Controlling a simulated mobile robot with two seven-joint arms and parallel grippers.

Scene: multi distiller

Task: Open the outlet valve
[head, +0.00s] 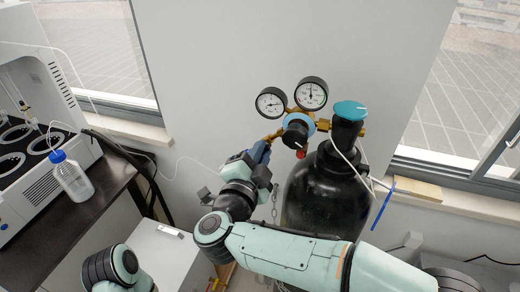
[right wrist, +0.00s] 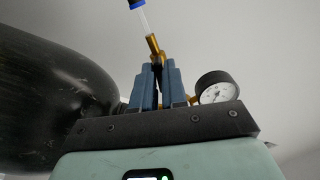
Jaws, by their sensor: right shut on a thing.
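The gas regulator (head: 297,127) sits on top of a black gas cylinder (head: 325,195) and has two round gauges, blue-rimmed parts and brass fittings. The outlet valve (head: 275,134) is at the brass outlet on the regulator's left side, mostly hidden behind my fingers. My right gripper (head: 262,149) has its blue fingers closed at this brass outlet. In the right wrist view, the fingers of my right gripper (right wrist: 159,72) pinch close around the brass outlet valve part (right wrist: 154,47). My left gripper is outside the view.
A teal knob (head: 350,110) tops the cylinder valve. One gauge (right wrist: 216,87) is close to my right fingers. A thin white tube and hanging chain are nearby. At left, a dark table (head: 85,205) holds a blue-capped bottle (head: 71,178) and a white machine (head: 60,85).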

